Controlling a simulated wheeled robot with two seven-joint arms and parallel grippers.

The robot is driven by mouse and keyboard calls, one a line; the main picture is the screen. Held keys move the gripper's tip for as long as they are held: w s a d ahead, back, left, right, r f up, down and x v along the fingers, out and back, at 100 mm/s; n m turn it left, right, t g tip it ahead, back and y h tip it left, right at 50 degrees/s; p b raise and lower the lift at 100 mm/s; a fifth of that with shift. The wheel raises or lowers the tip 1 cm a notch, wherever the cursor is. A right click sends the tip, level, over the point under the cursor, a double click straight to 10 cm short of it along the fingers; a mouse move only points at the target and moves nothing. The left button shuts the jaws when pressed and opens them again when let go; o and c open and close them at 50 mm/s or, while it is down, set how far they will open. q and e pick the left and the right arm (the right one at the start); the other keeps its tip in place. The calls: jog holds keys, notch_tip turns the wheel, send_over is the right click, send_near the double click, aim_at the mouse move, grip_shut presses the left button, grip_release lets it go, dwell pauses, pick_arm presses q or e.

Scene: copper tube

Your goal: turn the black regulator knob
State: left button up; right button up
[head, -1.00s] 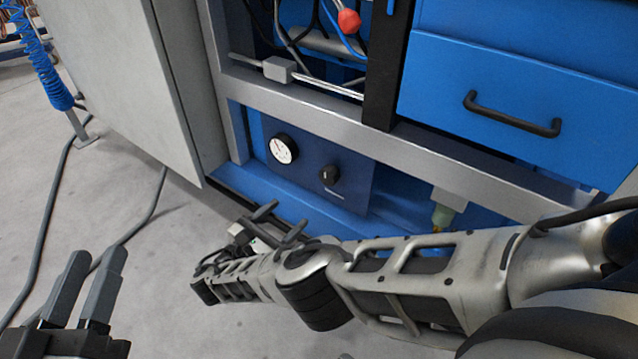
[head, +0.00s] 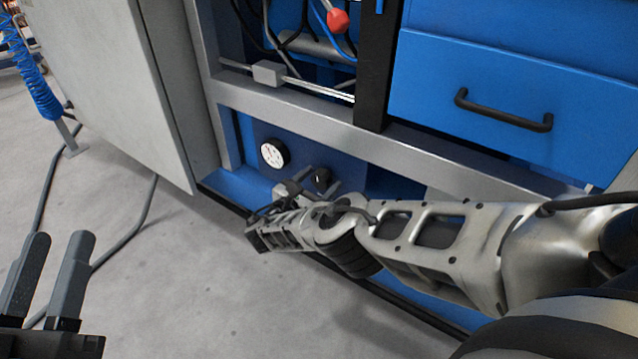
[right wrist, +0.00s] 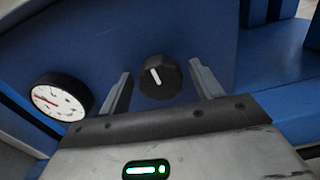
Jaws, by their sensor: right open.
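The black regulator knob (head: 321,178) sits on the dark blue panel low in the blue cabinet. In the right wrist view the knob (right wrist: 159,77) is round with a white pointer line tilted slightly from upright. My right gripper (head: 322,184) is open in front of the panel. In the right wrist view the knob appears between the fingers of my right gripper (right wrist: 160,82), with space on both sides; whether the fingertips reach around it I cannot tell. My left gripper (head: 45,270) is at the lower left, open and empty, far from the panel.
A white-faced gauge (head: 274,153) is on the panel left of the knob and shows in the right wrist view (right wrist: 61,97). A grey crossbar (head: 330,132) runs above the panel. A blue drawer (head: 510,90) with a black handle is above right. A grey cabinet door (head: 110,80) stands left.

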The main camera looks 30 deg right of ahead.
jog(key=c, duration=1)
